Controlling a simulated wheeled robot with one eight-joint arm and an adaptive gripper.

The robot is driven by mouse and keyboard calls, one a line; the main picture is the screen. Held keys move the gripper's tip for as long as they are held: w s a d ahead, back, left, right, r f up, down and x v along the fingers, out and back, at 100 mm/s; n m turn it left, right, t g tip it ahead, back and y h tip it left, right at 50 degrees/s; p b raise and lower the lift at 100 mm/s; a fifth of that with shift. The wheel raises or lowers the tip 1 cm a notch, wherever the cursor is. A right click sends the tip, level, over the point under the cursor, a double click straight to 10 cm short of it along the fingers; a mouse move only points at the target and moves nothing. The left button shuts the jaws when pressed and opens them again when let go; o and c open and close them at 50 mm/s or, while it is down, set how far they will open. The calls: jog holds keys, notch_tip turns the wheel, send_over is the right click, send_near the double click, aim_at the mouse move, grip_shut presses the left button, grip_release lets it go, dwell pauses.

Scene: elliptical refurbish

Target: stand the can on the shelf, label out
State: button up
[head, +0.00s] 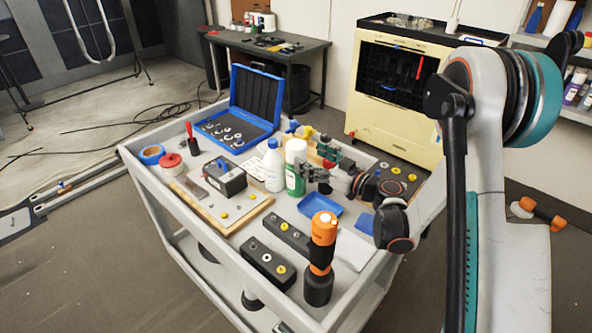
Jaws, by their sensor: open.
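The can is most likely the green and white spray can (294,181), standing upright on the cart (164,211) beside a white bottle. Its label cannot be read at this size. My gripper (308,174) is open, just right of the can, with its dark fingers pointing left at the can's upper part. I cannot tell whether the fingers reach around the can or touch it. The shelf (575,112) stands at the right edge, partly hidden behind my arm, with bottles on it.
A white bottle (273,167), a blue open case (245,110), a black box (224,180) and an orange-black tool (321,257) crowd the cart. A blue tray (320,206) lies in front of my gripper. A yellow cabinet (385,108) stands behind. Cables cross the floor at left.

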aim_at(296, 150)
jog(key=shift+b+x, duration=1.2)
jog(key=shift+x, duration=1.8)
jog(key=shift+s+a, duration=0.15)
jog(key=c, duration=1.8)
grip_shut()
jog(key=shift+r, duration=0.15)
